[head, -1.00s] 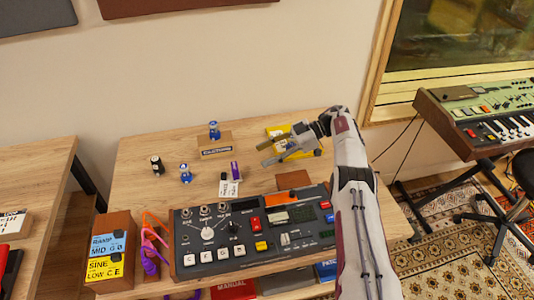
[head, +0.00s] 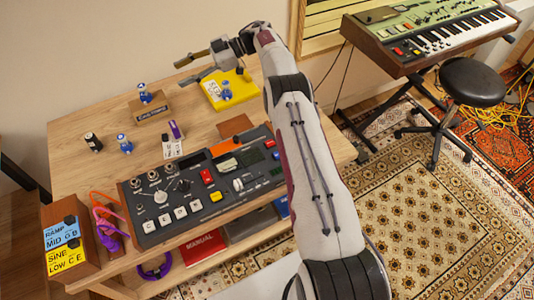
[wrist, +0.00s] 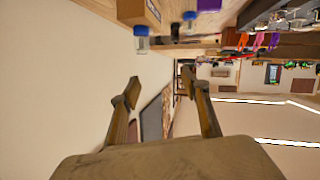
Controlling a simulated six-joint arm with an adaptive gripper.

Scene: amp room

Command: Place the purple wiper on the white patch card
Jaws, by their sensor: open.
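The purple wiper (head: 175,130) stands upright on the wooden table, just behind the white patch card (head: 172,149). I cannot tell whether its base touches the card. The card lies flat behind the grey console and has dark print. A purple thing, likely the wiper, shows at the top edge of the wrist view (wrist: 208,4). My gripper (head: 180,75) is open and empty, raised over the back of the table, well away from the wiper. Its two spread fingers also show in the wrist view (wrist: 160,82), with nothing between them.
A lettered wooden block (head: 150,112) is behind. A yellow mat (head: 214,98) lies at the right. The console (head: 205,180) fills the front; the wall borders the back.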

